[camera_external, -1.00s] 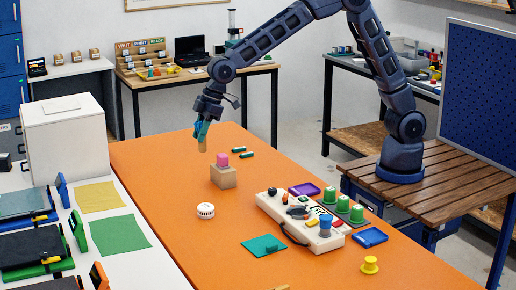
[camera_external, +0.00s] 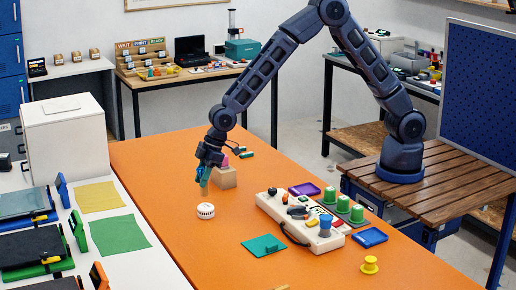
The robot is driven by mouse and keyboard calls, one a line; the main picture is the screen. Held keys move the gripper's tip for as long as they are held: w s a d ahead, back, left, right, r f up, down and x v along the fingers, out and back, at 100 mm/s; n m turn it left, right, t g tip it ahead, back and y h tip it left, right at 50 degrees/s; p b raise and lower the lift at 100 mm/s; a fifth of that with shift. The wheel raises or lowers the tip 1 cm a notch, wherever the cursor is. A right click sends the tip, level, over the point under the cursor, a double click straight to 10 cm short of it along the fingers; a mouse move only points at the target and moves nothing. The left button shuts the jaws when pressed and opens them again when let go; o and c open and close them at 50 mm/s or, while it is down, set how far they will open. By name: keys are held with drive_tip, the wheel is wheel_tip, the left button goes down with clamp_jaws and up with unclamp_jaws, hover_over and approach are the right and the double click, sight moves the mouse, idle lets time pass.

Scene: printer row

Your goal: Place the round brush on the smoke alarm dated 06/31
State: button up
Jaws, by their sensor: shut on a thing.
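My gripper (camera_external: 203,174) points down, shut on the round brush (camera_external: 204,188), a small tan upright piece whose lower end shows below the fingers. The brush appears just above the alarm's far edge in the picture; I cannot tell the exact gap. My fingers hide the upper part of the brush.
A wooden block (camera_external: 225,178) with a pink piece (camera_external: 226,161) stands just behind my gripper. A cream control box (camera_external: 300,222) with knobs lies to the right. A teal plate (camera_external: 263,246) is in front. The orange table left of the alarm is clear.

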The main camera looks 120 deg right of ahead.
sight(203, 196)
drive_tip(key=shift+f, duration=1.85)
drive_tip(key=shift+f, duration=0.15)
drive_tip(key=o, duration=1)
drive_tip(key=shift+c, duration=0.2)
